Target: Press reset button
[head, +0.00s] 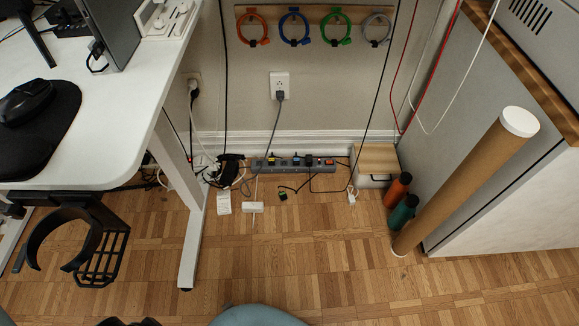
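A long grey power strip (262,165) lies on the floor against the baseboard, below the wall outlet. Several plugs or adapters sit along it. A small orange-red button or switch (329,161) shows near its right end. No lettering is readable, so I cannot tell whether it is the reset button. Neither of my grippers can be made out. A sliver of something black (130,322) shows at the bottom edge, and I cannot tell what it is.
A white desk (125,130) with a metal leg stands left, with a black cup holder (75,240) beneath. Cables tangle left of the strip. A wooden-topped box (376,158), bottles (398,190) and a leaning cardboard tube (465,180) stand right. The middle floor is mostly clear.

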